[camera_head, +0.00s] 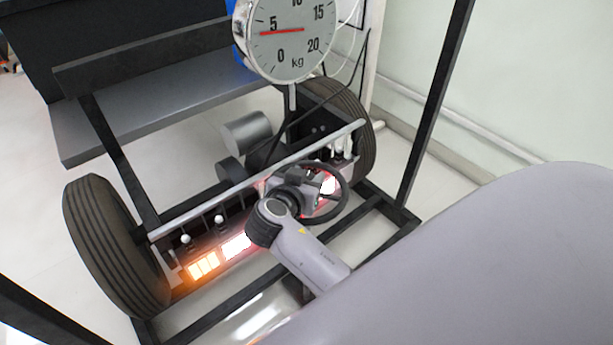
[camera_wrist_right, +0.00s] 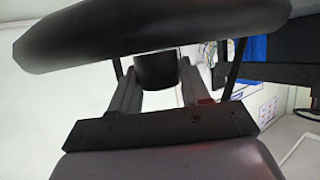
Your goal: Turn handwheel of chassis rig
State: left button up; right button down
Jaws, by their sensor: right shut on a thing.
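The handwheel is a black ring (camera_head: 346,190) on the chassis rig, near the middle of the head view. In the wrist view its thick dark rim (camera_wrist_right: 150,32) crosses the top, close above the fingers. My right gripper (camera_head: 303,192) is at the wheel, partly hidden behind my grey wrist. In the wrist view the right gripper (camera_wrist_right: 157,76) has its two fingers on either side of a short dark part of the wheel and is shut on it. The exact contact is hard to see. My left gripper is not in view.
The rig has a black frame (camera_head: 400,213), a left tyre (camera_head: 105,245), a right tyre (camera_head: 361,130) and a grey crossbar (camera_head: 245,183). Lit orange panels (camera_head: 203,266) sit low at left. A dial scale (camera_head: 290,35) hangs behind the wheel. A dark upright stands right.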

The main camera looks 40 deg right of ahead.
jog(key=shift+t, duration=0.3)
jog(key=n+t+y+p, duration=0.1)
jog(key=n, duration=0.1)
jog(key=n+t+y+p, duration=0.2)
jog(key=shift+d+r+n+y, duration=0.15)
jog(key=shift+r+n+y, duration=0.05)
jog(key=shift+n+y, duration=0.1)
jog(key=n+t+y+p, duration=0.1)
jog(key=n+y+p, duration=0.2)
jog(key=y+p, duration=0.1)
jog(key=shift+r+t, duration=0.15)
jog(key=shift+t, duration=0.25)
jog(key=n+y+p, duration=0.2)
jog(key=shift+n+t, duration=0.3)
jog(key=shift+w+n+y+p, duration=0.1)
jog(key=shift+n+y+p, duration=0.6)
jog(key=shift+y+p, duration=0.25)
jog(key=shift+y, duration=0.25)
jog(key=shift+f, duration=0.2)
